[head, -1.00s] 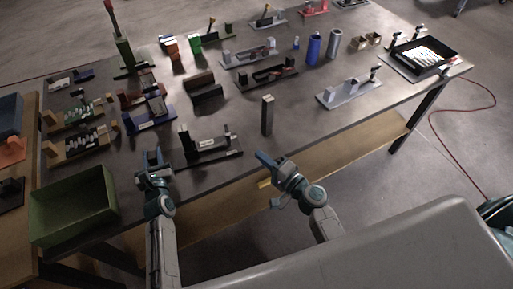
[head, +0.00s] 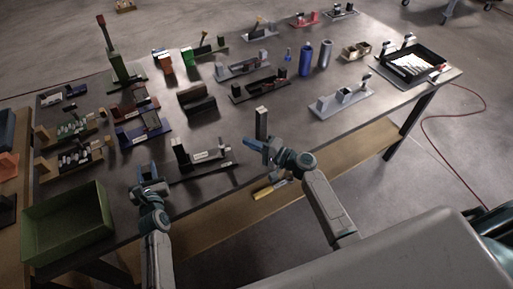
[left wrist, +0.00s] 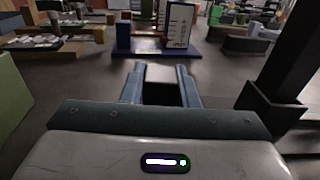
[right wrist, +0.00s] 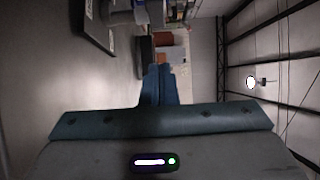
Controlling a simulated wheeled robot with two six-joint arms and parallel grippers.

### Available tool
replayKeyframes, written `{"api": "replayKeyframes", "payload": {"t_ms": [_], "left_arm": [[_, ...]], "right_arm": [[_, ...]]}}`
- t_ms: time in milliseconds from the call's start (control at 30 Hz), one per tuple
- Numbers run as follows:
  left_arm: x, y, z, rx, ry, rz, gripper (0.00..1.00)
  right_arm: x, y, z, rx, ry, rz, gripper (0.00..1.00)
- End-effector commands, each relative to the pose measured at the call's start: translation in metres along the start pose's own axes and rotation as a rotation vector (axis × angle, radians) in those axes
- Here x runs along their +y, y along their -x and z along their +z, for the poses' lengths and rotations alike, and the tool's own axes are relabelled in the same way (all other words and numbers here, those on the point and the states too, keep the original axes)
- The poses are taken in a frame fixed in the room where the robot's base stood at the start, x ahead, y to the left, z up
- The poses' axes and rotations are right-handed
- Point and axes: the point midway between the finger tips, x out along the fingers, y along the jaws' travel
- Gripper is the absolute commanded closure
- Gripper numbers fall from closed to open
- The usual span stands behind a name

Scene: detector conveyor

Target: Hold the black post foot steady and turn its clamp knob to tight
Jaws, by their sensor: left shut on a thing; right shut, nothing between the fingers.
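What looks like the black post foot (head: 215,160) lies near the table's front edge, a flat black base with a dark upright (head: 180,153) and a white label. Its upright stands at the right in the left wrist view (left wrist: 285,55). My left gripper (head: 149,185) is left of and nearer than the foot, shut on a small dark block (left wrist: 160,90); I cannot tell what the block belongs to. My right gripper (head: 254,145) is shut and empty right of the foot, close to a free-standing dark post (head: 262,122). I cannot make out the clamp knob.
A green bin (head: 38,238) sits at the front left. A blue fixture (head: 143,132) stands behind the left gripper. A light grey fixture (head: 340,102) is at right, and a black tray (head: 437,67) beyond.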

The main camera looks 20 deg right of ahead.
Motion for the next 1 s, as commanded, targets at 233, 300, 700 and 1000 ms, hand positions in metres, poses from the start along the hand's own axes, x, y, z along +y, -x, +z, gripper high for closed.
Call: {"api": "replayKeyframes", "payload": {"t_ms": [233, 300, 700, 1000], "left_arm": [[0.0, 0.0, 0.001, -0.002, 0.0, 0.001, 1.0], [0.0, 0.0, 0.001, -0.002, 0.0, 0.001, 1.0], [0.0, 0.0, 0.001, -0.002, 0.001, 0.001, 1.0], [0.0, 0.0, 0.001, -0.001, 0.001, 0.0, 1.0]], "right_arm": [[0.0, -0.04, 0.015, 0.0, -0.002, -0.001, 1.0], [0.0, -0.045, 0.021, 0.0, -0.001, -0.001, 1.0], [0.0, -0.053, 0.029, 0.0, 0.001, 0.001, 1.0], [0.0, -0.061, 0.032, 0.0, 0.001, 0.001, 1.0]]}}
